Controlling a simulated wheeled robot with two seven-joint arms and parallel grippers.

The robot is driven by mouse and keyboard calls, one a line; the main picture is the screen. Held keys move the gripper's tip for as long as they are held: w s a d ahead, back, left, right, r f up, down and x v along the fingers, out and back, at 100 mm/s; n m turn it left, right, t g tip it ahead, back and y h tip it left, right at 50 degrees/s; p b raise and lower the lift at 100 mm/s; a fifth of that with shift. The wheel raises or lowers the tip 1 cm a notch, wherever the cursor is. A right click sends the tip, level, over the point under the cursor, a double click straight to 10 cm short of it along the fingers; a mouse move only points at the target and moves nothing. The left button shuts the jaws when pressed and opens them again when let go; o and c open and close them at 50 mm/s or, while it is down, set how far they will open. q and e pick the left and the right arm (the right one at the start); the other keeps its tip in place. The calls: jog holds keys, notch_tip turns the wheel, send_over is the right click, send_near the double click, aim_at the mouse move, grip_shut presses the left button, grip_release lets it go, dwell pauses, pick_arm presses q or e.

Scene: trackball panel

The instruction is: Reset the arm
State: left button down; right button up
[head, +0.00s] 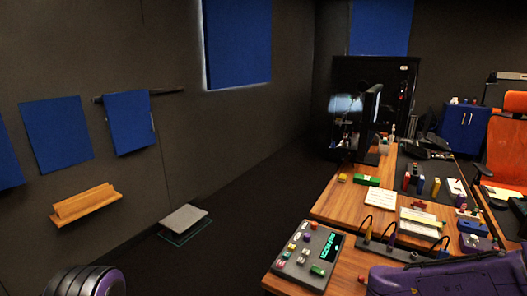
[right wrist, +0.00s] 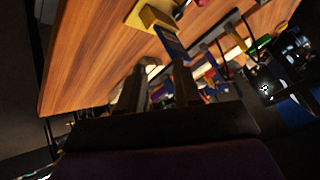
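My right arm (head: 450,276) is purple and enters the head view at the lower right, over the near part of the desk. Its gripper does not show clearly there. In the right wrist view my right gripper (right wrist: 157,77) has two dark fingers standing apart, with nothing seen held between them. My left arm (head: 88,282) shows only as a ribbed black and purple part at the lower left; its gripper is out of view. A grey control panel (head: 298,266) with coloured buttons and a green-lit display lies on the near desk corner, left of my right arm.
The wooden desk (head: 340,205) holds a monitor (head: 371,118), a green block (head: 367,180), papers (head: 381,199) and a cable-fitted strip. An orange chair (head: 508,145) stands at right. The dark floor left of the desk is mostly clear, with a grey slab (head: 185,217) near the wall.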

jog(key=s+a+f+n+y, duration=0.1)
jog(key=s+a+f+n, duration=0.1)
jog(key=s+f, duration=0.6)
jog(key=s+a+f+n+y, duration=0.1)
jog(key=s+a+f, duration=0.2)
jog(key=s+f, duration=0.5)
jog(key=s+d+f+n+g, duration=0.1)
jog(key=s+f+n+g, duration=0.2)
jog(key=s, duration=1.3)
notch_tip(320, 180, down, 3)
jog(key=shift+s+d+n, duration=0.15)
jog(key=shift+n, duration=0.65)
